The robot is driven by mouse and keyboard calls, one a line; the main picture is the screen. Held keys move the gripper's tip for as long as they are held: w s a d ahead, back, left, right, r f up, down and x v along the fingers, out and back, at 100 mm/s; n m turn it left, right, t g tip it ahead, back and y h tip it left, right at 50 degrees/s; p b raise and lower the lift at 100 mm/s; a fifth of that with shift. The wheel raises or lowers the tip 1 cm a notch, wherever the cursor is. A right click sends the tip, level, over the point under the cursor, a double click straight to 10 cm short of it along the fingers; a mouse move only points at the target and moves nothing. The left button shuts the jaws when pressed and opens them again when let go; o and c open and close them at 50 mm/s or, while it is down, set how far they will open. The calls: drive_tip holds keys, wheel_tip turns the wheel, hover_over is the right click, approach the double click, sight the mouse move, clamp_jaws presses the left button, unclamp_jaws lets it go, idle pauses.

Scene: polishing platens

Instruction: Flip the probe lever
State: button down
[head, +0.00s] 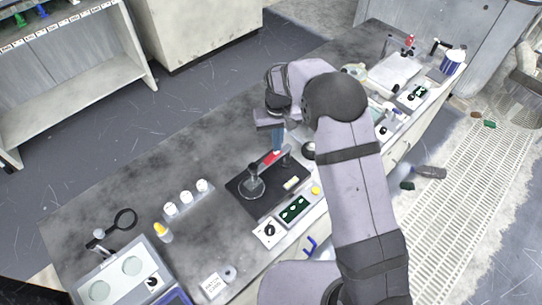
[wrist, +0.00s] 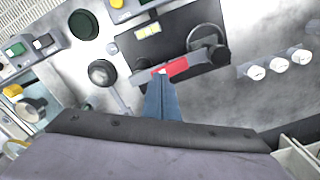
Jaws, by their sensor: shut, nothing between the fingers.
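The red lever (head: 270,157) lies across the far edge of a black platen base (head: 238,188) on the bench. In the wrist view the red lever (wrist: 177,67) has a pale end on its left. My gripper (head: 277,147) is shut and empty, its blue fingers pointing down at the lever. In the wrist view the fingertips (wrist: 160,76) overlap the pale end; I cannot tell whether they touch it.
A control panel with a green display (head: 293,209) and a yellow button (head: 315,190) is in front. More equipment, including a white tray (head: 392,75), stands at the bench's far right.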

drive_tip(key=shift+f+b, duration=0.5)
drive_tip(key=shift+f, duration=0.35)
idle(0.9)
drive_tip(key=shift+r, duration=0.1)
drive_tip(key=shift+r+p, duration=2.65)
drive_tip(key=shift+r, duration=0.8)
